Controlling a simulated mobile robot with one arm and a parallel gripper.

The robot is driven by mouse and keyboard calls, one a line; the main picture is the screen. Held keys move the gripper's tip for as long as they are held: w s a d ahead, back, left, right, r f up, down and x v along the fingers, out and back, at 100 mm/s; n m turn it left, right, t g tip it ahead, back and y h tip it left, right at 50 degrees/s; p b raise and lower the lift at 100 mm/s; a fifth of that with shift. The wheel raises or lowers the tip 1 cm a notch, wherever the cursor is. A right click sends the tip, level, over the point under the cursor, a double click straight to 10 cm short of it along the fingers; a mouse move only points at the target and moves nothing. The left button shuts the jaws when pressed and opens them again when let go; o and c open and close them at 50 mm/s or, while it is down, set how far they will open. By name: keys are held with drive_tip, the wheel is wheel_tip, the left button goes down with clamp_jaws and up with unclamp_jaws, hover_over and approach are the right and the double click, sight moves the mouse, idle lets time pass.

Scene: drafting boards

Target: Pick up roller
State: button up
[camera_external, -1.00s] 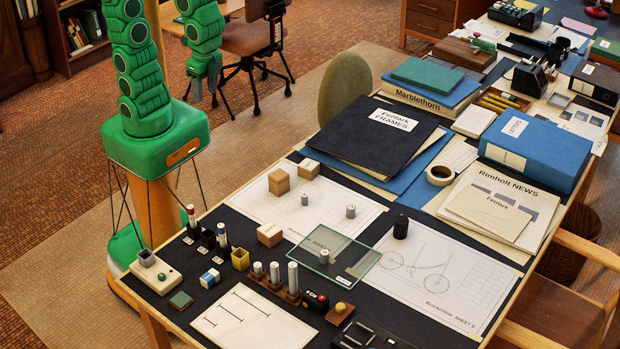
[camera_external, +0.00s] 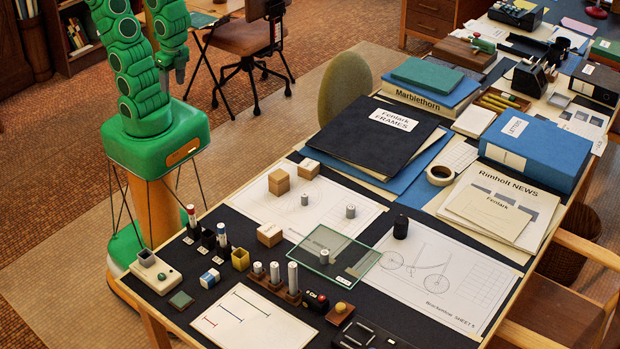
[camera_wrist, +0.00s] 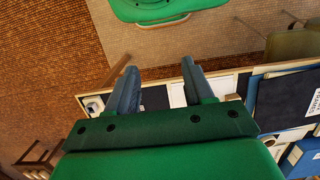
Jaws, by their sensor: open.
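No single thing is clearly the roller. Small grey cylinders stand on the desk: one on the left of the drawing sheet (camera_external: 304,199), one right of it (camera_external: 351,211), and one at the glass plate (camera_external: 324,256). I cannot tell whether this last is on or under the glass. Three more grey cylinders of rising height stand in a wooden block (camera_external: 292,275). My gripper (camera_external: 172,78) is open and empty, well to the left of and away from all of them. In the wrist view its two fingers (camera_wrist: 159,68) are spread apart, with the desk beyond partly hidden by them.
A black folder (camera_external: 370,140) and a blue binder (camera_external: 535,150) lie behind. A chair (camera_external: 245,40) stands on the carpet.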

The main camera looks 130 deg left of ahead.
drive_tip(key=shift+w, duration=0.1)
drive_tip(key=m+t, duration=0.2)
hover_over(305, 195)
drive_tip(key=f, duration=2.3)
drive_tip(key=shift+s+f, duration=0.25)
drive_tip(key=shift+f, duration=0.1)
drive_tip(key=shift+w+a+f, duration=0.15)
drive_tip(key=shift+a+f, duration=0.05)
drive_tip(key=shift+f, duration=0.25)
drive_tip(key=shift+d+f, duration=0.15)
drive_tip(key=shift+f, duration=3.65)
